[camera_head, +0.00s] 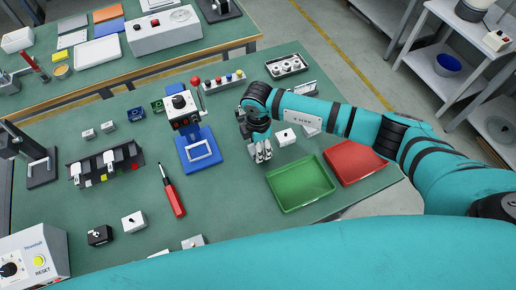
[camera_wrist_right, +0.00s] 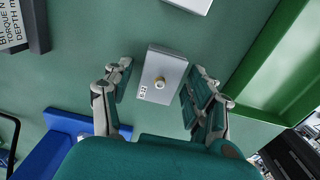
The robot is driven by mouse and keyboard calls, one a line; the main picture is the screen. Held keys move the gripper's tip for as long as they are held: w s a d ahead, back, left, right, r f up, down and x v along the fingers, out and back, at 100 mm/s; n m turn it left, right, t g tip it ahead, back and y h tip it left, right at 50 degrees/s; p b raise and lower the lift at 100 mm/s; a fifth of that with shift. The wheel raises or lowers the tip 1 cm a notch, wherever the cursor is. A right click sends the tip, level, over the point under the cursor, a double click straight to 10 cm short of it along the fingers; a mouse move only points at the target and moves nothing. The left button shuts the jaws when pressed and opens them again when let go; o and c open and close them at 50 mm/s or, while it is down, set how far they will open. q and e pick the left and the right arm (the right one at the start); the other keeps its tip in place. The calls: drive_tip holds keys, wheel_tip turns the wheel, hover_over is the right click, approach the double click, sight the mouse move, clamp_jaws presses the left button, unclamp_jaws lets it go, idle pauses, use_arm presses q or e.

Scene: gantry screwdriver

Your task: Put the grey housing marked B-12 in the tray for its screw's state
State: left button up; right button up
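My right gripper (camera_wrist_right: 158,92) is open, with one finger on each side of the housing and small gaps visible. In the head view, the right gripper (camera_head: 261,154) points down at the table left of the green tray (camera_head: 300,185); it hides the housing there. The red tray (camera_head: 357,160) is right of the green tray. Both trays look empty. My left gripper is not in view.
A blue stand with a black screwdriver head (camera_head: 183,110) is left of the right gripper. A white housing (camera_head: 285,137) lies just right of it. A red-handled screwdriver (camera_head: 174,197) and other small housings (camera_head: 134,222) lie further left. The table between stand and green tray is mostly clear.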

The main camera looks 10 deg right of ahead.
clamp_jaws()
drive_tip(key=shift+r+p, duration=2.6)
drive_tip(key=shift+r, duration=0.45)
